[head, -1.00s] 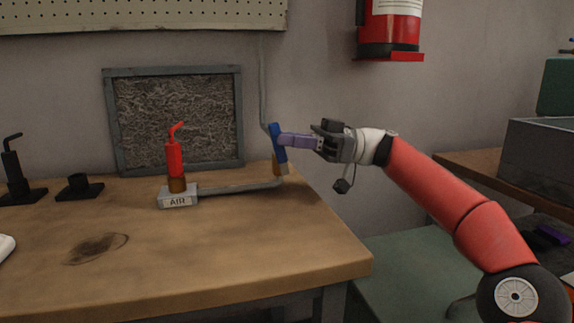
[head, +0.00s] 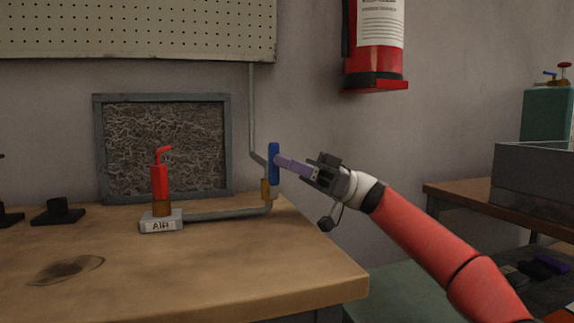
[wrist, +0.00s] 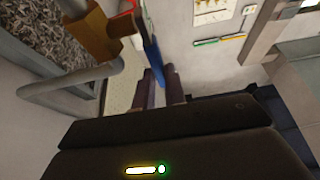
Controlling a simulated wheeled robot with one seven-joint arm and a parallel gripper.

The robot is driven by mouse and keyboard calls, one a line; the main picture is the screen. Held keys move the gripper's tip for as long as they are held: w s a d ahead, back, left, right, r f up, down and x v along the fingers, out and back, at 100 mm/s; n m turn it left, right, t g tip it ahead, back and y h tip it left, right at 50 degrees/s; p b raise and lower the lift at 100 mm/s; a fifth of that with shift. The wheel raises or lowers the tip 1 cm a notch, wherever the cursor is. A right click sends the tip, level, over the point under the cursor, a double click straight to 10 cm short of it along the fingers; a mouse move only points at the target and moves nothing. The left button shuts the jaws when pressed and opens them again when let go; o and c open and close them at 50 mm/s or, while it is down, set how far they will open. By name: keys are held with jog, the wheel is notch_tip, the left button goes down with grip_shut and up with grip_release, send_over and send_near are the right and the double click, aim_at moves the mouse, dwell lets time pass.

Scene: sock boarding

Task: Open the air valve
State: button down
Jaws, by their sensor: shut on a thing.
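The air valve has a blue lever (head: 273,150) on a brass body (head: 265,190), at the back right corner of the workbench. The lever stands about upright, in line with the grey pipe. My gripper (head: 279,162) comes from the right with its purple fingers shut on the lever. In the wrist view the blue lever (wrist: 151,54) runs between the two fingertips (wrist: 159,76). The grey pipe (head: 222,215) leads from the valve to a block labelled AIR (head: 161,225), which carries a red nozzle (head: 159,182).
The wooden workbench (head: 200,270) is mostly clear in front. A framed grey panel (head: 225,150) leans behind the nozzle. A fire extinguisher (head: 378,55) hangs above right of my gripper. Black stands (head: 57,211) are at left. A grey bin (head: 535,180) stands on the right table.

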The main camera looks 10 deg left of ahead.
jog(key=c, duration=1.4)
grip_release()
jog(key=shift+c, duration=0.2)
jog(key=v, duration=0.8)
